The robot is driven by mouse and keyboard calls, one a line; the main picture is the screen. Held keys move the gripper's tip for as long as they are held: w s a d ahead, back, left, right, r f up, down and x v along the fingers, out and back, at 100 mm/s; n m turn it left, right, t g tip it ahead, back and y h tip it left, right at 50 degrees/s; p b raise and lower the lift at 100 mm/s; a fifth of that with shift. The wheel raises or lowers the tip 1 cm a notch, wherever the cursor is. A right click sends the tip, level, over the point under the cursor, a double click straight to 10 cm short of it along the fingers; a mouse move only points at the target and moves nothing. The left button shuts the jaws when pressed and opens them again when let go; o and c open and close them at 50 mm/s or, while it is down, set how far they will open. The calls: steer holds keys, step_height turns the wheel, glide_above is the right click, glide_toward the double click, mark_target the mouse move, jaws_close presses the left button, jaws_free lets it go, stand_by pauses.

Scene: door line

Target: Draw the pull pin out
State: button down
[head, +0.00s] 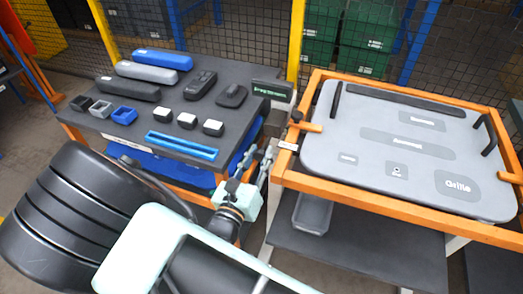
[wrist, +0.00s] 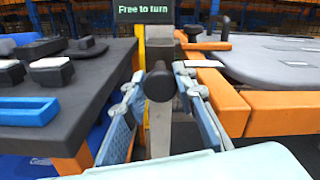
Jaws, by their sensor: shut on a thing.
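The pull pin (wrist: 160,86) shows in the wrist view as a dark round knob, seen end-on, in front of a grey post. My gripper (wrist: 160,92) has its two blue-grey fingers on either side of the knob and is shut on it. In the head view my gripper (head: 262,160) is in the gap between the dark table and the orange-framed fixture; the pin cannot be made out there. How far the pin sits in its hole is hidden behind the knob.
A display (wrist: 157,11) above the pin reads "Free to turn". The dark table (head: 85,122), holding several parts, is on the left.

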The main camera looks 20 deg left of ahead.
steer(key=c, duration=1.8)
jaws_free()
steer(key=shift+s, duration=0.2)
steer(key=s, duration=0.8)
steer(key=s+a, duration=0.1)
steer(key=s, duration=0.3)
steer(key=shift+d, duration=0.1)
